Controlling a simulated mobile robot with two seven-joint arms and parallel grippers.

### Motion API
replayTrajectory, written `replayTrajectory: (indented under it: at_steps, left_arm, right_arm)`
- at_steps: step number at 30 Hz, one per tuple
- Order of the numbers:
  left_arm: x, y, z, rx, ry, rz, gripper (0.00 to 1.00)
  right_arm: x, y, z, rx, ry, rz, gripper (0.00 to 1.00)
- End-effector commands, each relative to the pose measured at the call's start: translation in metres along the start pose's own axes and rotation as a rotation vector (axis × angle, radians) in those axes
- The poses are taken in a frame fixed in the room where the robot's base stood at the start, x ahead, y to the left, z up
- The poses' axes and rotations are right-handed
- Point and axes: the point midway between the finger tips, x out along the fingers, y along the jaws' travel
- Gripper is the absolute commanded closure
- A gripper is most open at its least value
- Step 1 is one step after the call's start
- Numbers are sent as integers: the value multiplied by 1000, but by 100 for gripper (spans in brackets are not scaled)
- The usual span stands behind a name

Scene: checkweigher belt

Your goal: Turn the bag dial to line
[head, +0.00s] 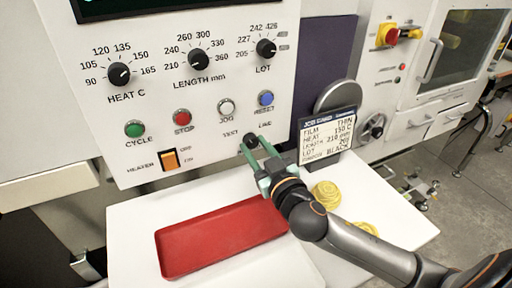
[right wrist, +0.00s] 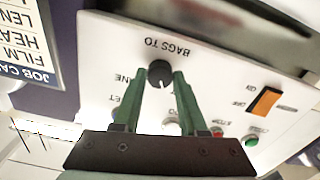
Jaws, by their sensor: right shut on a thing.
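In the right wrist view the dial (right wrist: 160,73) shows upside down beside the words BAGS TO. My right gripper (head: 257,147) reaches it from below right. Its two green fingers (right wrist: 158,83) lie on either side of the knob and are shut on it. The fingers partly hide the dial and nearby lettering, and I cannot tell where its pointer stands. My left gripper is not in view.
Above are the HEAT, LENGTH and LOT knobs (head: 198,60) and several coloured buttons (head: 182,117). An orange heater switch (head: 169,159) is at lower left. A job card (head: 328,138) stands right of my gripper. A red tray (head: 170,262) and yellow coils (head: 326,195) lie on the white surface below.

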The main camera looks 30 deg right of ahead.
Motion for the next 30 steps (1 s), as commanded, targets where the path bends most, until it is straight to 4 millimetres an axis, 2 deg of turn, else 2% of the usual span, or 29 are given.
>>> replayTrajectory:
  at_steps: [11, 20, 30]
  left_arm:
    - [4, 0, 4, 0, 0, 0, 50]
    - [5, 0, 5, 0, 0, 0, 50]
    - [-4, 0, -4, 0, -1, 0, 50]
  right_arm:
    - [0, 0, 2, 132, -1, 2, 100]
    - [0, 0, 0, 393, -1, 4, 100]
    - [0, 1, -2, 709, -2, 5, 100]
